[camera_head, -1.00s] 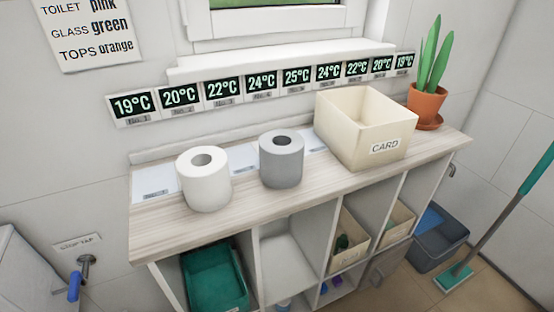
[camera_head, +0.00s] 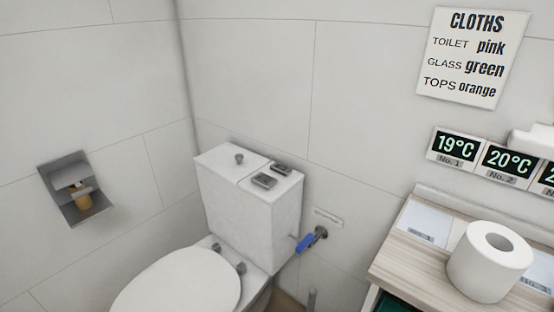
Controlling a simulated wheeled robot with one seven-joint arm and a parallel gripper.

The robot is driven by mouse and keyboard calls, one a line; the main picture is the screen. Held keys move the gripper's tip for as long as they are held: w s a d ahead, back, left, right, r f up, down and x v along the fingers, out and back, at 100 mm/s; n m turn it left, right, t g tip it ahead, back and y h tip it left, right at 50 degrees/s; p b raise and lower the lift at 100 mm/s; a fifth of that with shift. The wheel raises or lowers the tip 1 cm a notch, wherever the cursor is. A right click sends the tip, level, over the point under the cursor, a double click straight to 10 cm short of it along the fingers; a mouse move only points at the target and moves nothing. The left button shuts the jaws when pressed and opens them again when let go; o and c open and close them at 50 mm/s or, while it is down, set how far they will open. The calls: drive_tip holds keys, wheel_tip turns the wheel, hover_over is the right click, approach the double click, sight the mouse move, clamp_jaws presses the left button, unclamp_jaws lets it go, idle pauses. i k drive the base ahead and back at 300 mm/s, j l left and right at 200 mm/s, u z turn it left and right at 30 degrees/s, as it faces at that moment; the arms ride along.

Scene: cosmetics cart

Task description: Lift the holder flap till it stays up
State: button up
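The grey metal holder (camera_head: 93,212) is on the white wall at the left. A small brown roll or tube (camera_head: 83,199) shows inside it, below a light grey plate. The holder's flap (camera_head: 67,177) seems to be this upper plate; at this size I cannot tell exactly how far it is raised. My gripper is not in view.
A white toilet with its lid down (camera_head: 180,285) and a cistern (camera_head: 252,215) stands right of the holder. A blue-handled tap (camera_head: 306,242) is on the wall. A wooden-topped shelf unit (camera_head: 400,262) with a white paper roll (camera_head: 488,262) is at the right.

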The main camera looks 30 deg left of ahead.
sight(61, 178)
drive_tip(key=u, duration=1.95)
drive_tip(key=i+l+u, duration=0.2)
drive_tip(key=i+l, duration=0.5)
drive_tip(key=i, duration=0.1)
